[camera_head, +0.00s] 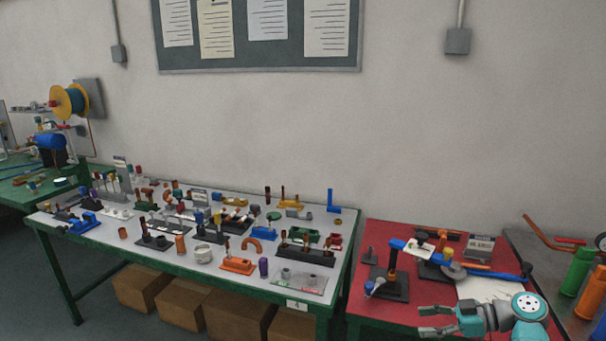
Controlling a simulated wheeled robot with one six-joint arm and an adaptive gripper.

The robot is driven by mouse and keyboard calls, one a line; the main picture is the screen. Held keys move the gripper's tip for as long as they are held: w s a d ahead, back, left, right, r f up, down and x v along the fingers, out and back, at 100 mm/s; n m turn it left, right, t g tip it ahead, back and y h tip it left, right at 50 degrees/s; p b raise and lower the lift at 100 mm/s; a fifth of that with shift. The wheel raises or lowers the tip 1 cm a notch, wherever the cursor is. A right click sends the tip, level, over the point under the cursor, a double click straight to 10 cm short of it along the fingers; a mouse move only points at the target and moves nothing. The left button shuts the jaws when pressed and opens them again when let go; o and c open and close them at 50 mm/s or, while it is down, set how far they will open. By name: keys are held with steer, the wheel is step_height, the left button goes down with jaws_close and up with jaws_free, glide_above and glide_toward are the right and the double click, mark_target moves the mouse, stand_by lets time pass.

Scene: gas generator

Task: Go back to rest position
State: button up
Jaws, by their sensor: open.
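My gripper (434,321) shows at the lower right of the head view, grey with teal parts of my arm behind it. Its fingers point left and stand apart, with nothing between them. It is over the front part of the red-topped table (375,315). A blue bar assembly (410,246) on a dark stand lies behind the gripper on that table, apart from it. The rest of my arm is cut off by the lower edge of the picture.
A white-topped green table (345,229) with many small parts stands left of the red table. Cardboard boxes (238,314) sit beneath it. A notice board (260,53) hangs on the wall.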

steer(key=s+a+f+m+t+h, duration=0.1)
steer(key=s+a+f+m+h, duration=0.25)
steer(key=f, duration=0.55)
steer(key=s+a+f+m+t+h, duration=0.1)
steer(key=s+a+f+m+t, duration=0.2)
steer(key=s+f, duration=0.45)
steer(key=s+a+f+m+h, duration=0.25)
steer(key=s+a+f, duration=0.2)
steer(key=f, duration=0.55)
steer(key=s+a+f+m+h, duration=0.2)
steer(key=s+f+m, duration=0.1)
steer(key=s, duration=0.7)
steer(key=s+r+m+t+h, duration=0.15)
steer(key=s+r, duration=0.25)
steer(key=s, duration=0.5)
steer(key=s+r+m+t+h, duration=0.1)
steer(key=s+r+t+h, duration=0.15)
steer(key=s, duration=0.65)
steer(key=s+r+t, duration=0.1)
steer(key=s+r, duration=0.4)
steer(key=r, duration=0.4)
steer(key=s+r+t, duration=0.1)
steer(key=s+r, duration=0.5)
steer(key=r, duration=0.4)
steer(key=shift+s+r, duration=0.15)
steer(key=shift+s, duration=0.05)
